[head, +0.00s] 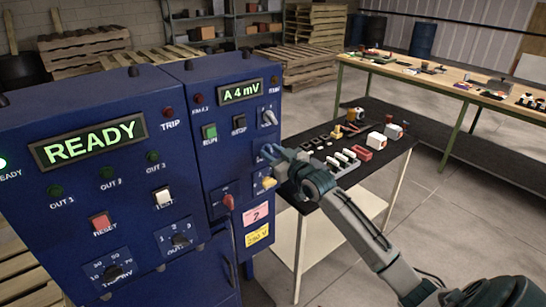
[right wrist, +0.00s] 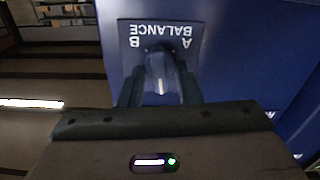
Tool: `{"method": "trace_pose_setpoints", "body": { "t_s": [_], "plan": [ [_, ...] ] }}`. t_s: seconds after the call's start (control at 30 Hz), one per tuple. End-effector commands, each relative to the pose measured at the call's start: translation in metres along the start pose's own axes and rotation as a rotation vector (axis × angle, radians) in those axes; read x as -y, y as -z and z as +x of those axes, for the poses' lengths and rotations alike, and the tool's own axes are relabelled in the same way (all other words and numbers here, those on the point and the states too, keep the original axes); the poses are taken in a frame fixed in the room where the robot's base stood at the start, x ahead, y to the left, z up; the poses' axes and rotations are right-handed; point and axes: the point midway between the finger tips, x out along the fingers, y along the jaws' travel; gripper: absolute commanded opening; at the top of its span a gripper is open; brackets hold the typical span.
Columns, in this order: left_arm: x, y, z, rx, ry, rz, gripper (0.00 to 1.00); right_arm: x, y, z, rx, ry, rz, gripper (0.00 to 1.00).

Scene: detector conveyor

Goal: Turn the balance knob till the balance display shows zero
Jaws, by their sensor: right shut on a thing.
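The balance display (head: 241,92) on the smaller blue cabinet reads "A 4 mV" in green. My right gripper (head: 270,154) is at that cabinet's front, below and to the right of the display. In the right wrist view my right gripper (right wrist: 159,92) has its dark fingers on both sides of the balance knob (right wrist: 158,72) and is shut on it. The knob's white mark points toward the bottom of that picture. The plate's "BALANCE", "A" and "B" lettering appears upside down. In the head view the gripper hides the knob. My left gripper is out of view.
The larger blue cabinet (head: 100,190) stands left, its screen (head: 90,141) reading "READY". A small dark table (head: 385,160) with parts stands right.

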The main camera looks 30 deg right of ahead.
Motion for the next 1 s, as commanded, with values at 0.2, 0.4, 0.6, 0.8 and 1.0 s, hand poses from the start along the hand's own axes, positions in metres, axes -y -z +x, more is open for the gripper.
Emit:
{"method": "trace_pose_setpoints", "body": {
  "t_s": [0.2, 0.4, 0.6, 0.8, 1.0],
  "plan": [
    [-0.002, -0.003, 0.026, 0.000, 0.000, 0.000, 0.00, 0.001, -0.004, 0.000, -0.003, -0.001, -0.180, 0.08],
    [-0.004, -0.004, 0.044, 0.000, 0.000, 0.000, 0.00, 0.002, -0.004, 0.000, -0.003, -0.001, -0.370, 0.08],
    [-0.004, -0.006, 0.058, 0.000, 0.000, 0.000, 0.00, 0.003, -0.003, 0.000, -0.003, -0.001, -0.561, 0.08],
    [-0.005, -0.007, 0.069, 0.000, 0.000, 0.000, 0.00, 0.004, -0.004, 0.000, -0.002, -0.001, -0.750, 0.08],
    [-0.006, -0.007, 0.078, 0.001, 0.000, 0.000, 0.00, 0.004, -0.004, 0.000, -0.002, -0.001, -0.939, 0.08]
  ]
}}
